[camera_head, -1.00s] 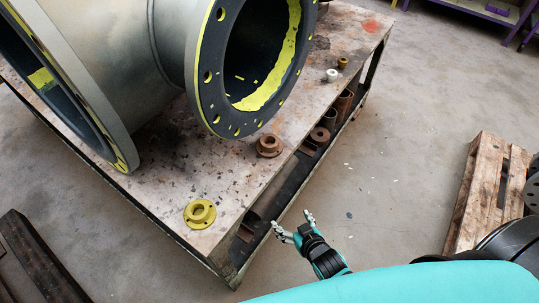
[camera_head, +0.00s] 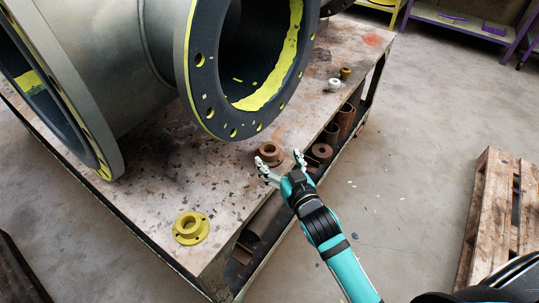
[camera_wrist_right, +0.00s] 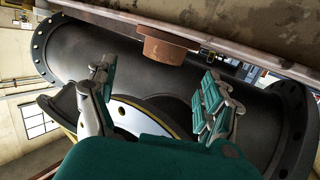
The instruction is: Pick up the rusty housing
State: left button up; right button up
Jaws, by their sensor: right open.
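The rusty housing (camera_head: 269,152) is a small brown flanged ring on the table's right edge, below the big pipe. My right gripper (camera_head: 281,168) is open and empty, just in front of it, its fingertips close to the housing. I cannot tell whether they touch it. In the right wrist view the housing (camera_wrist_right: 166,47) shows at the top middle, beyond and between the two spread fingers of my right gripper (camera_wrist_right: 155,88). My left gripper is not in view.
A large rubber-lined pipe (camera_head: 160,60) fills the back left of the table (camera_head: 150,205). A yellow flanged housing (camera_head: 190,228) sits at the front. Small white (camera_head: 334,84) and ochre (camera_head: 345,72) parts stand at the far right. A wooden pallet (camera_head: 492,205) lies on the floor at right.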

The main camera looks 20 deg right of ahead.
aim_at(267, 145)
jog(key=shift+w+f, duration=0.15)
jog(key=shift+w, duration=0.55)
jog(key=w, duration=0.1)
jog(key=w+b, duration=0.1)
jog(key=w+f, duration=0.1)
jog(key=w, duration=0.1)
jog(key=shift+a+f, duration=0.1)
jog(key=shift+a, duration=0.25)
jog(key=shift+w, duration=0.5)
jog(key=c, duration=1.5)
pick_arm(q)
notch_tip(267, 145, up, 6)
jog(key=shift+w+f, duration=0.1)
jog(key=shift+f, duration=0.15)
pick_arm(e)
jog(key=shift+c, duration=1)
